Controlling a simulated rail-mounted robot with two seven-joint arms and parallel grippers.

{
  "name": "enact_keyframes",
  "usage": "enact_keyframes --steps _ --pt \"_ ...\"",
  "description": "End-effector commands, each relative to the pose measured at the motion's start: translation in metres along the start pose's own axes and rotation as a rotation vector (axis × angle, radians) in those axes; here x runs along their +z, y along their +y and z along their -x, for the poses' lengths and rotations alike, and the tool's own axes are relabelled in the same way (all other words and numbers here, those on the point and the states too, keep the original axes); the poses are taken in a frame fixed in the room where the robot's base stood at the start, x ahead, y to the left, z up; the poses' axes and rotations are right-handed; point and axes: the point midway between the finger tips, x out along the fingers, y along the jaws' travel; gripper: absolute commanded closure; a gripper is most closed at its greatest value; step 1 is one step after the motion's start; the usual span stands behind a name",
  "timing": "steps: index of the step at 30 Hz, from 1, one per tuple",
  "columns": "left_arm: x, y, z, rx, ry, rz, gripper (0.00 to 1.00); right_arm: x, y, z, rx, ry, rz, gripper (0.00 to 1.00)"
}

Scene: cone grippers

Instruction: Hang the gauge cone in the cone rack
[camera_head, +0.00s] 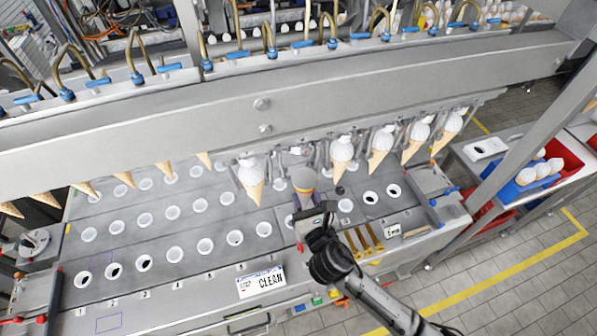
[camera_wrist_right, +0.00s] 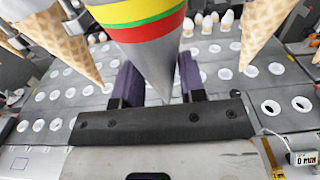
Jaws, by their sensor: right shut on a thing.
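The gauge cone (camera_head: 303,181) is grey with yellow, red and green bands in the right wrist view (camera_wrist_right: 148,38), its point downward. My right gripper (camera_head: 304,205) is shut on it, with purple fingers on both sides of the cone's lower part in the wrist view (camera_wrist_right: 158,78). It holds the cone below the overhead beam, in a gap in the row of waffle cones. I cannot tell which fixture is the cone rack; a grey deck (camera_head: 215,180) with rows of white-rimmed holes lies below. My left gripper is out of view.
Waffle cones with white tops hang close on both sides, one left (camera_head: 250,178) and one right (camera_head: 341,155). The beam (camera_head: 290,95) crosses above. A CLEAN sign (camera_head: 261,282) and brass strips (camera_head: 363,240) sit at the deck's front. A cart with a blue tray (camera_head: 530,181) stands right.

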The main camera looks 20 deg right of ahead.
Motion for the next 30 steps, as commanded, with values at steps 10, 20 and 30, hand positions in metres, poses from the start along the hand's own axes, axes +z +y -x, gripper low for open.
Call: enact_keyframes --steps 10,20,30 --pt "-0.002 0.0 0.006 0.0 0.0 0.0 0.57 0.001 0.0 0.017 0.0 0.001 0.0 0.82" --pt "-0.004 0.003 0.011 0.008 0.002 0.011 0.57 0.001 0.0 0.032 0.0 0.0 0.0 0.82" --pt "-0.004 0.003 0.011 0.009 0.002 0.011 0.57 0.0 0.0 0.037 0.001 0.0 0.0 0.82"
